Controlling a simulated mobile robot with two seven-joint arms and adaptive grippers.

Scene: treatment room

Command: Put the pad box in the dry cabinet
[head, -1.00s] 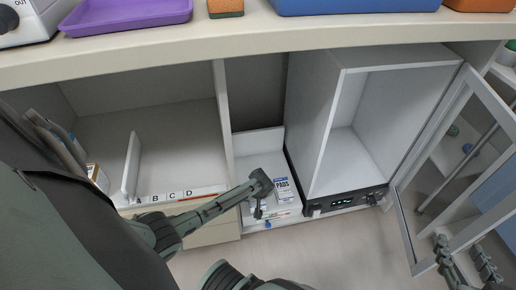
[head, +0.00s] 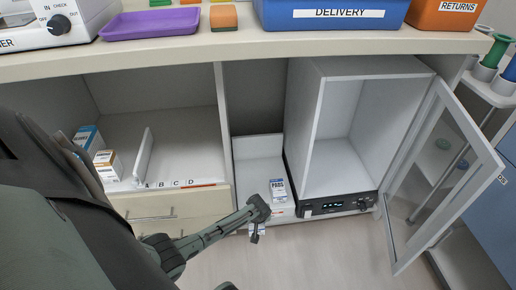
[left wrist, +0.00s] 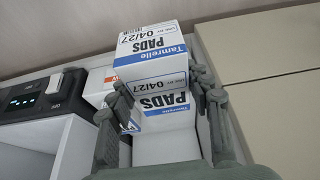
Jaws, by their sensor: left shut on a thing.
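My left gripper (head: 257,230) is shut on a pad box (left wrist: 152,45), a white and blue carton marked PADS 04/27. The wrist view shows the fingers at its sides; in the head view the hand mostly hides it, in front of the white bin (head: 258,148). A second pad box (head: 279,190) is in the bin, and also shows below the held one in the left wrist view (left wrist: 180,103). The dry cabinet (head: 365,67) stands right of the bin, empty, its glass door (head: 440,185) swung open to the right.
The cabinet's black control panel (head: 335,204) runs under its opening. A counter (head: 240,45) overhangs above. The left shelf holds cartons (head: 107,165) and an upright divider (head: 143,155), above drawers (head: 160,213). The floor in front is clear.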

